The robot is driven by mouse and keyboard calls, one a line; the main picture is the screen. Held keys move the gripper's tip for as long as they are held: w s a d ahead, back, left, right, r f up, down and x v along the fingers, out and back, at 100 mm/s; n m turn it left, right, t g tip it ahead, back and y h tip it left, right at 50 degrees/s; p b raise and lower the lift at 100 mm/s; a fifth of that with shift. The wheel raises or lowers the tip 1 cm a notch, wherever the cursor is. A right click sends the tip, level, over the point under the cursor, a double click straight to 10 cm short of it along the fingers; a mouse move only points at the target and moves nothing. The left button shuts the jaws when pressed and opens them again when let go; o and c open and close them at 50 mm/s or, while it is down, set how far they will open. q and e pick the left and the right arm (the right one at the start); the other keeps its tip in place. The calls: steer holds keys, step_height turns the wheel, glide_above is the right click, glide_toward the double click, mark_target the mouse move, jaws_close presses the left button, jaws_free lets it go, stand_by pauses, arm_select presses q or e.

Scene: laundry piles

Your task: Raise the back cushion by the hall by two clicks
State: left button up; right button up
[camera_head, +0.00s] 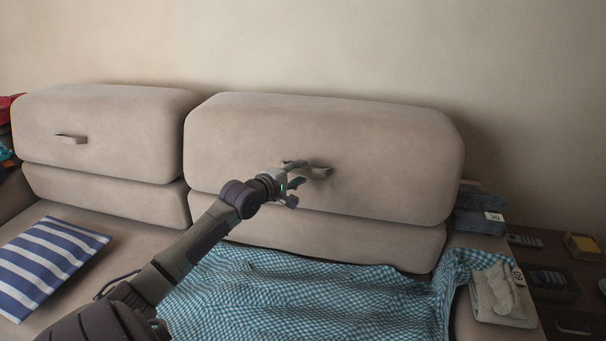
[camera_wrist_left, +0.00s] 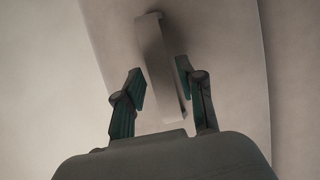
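Two beige back cushions stand on the sofa: a left one (camera_head: 105,120) and a wider right one (camera_head: 400,150), each with a small pull strap on its front. The right cushion's strap (camera_head: 320,172) is at my left gripper (camera_head: 296,176). In the left wrist view, this strap (camera_wrist_left: 158,60) lies between the two green-padded fingers of my left gripper (camera_wrist_left: 160,92). The fingers are apart, with a gap at the left finger; whether the right finger touches the strap is unclear. The left cushion's strap (camera_head: 71,139) is free. Nothing shown marks which cushion is by the hall. My right gripper is out of view.
A teal checked blanket (camera_head: 290,300) covers the seat below the right cushion. A blue-striped pillow (camera_head: 45,262) lies at left. Folded cloths (camera_head: 500,300) sit on the right armrest, beside a dark side table (camera_head: 560,270) with small items. The wall is close behind.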

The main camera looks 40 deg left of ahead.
arm_select(q)
steer(key=shift+w+a+f, duration=0.1)
steer(key=shift+w+f, duration=0.05)
steer(key=shift+w, duration=0.45)
steer(key=shift+w+a+f, duration=0.1)
steer(key=shift+w, duration=0.45)
steer(key=shift+d, duration=0.1)
jaws_close()
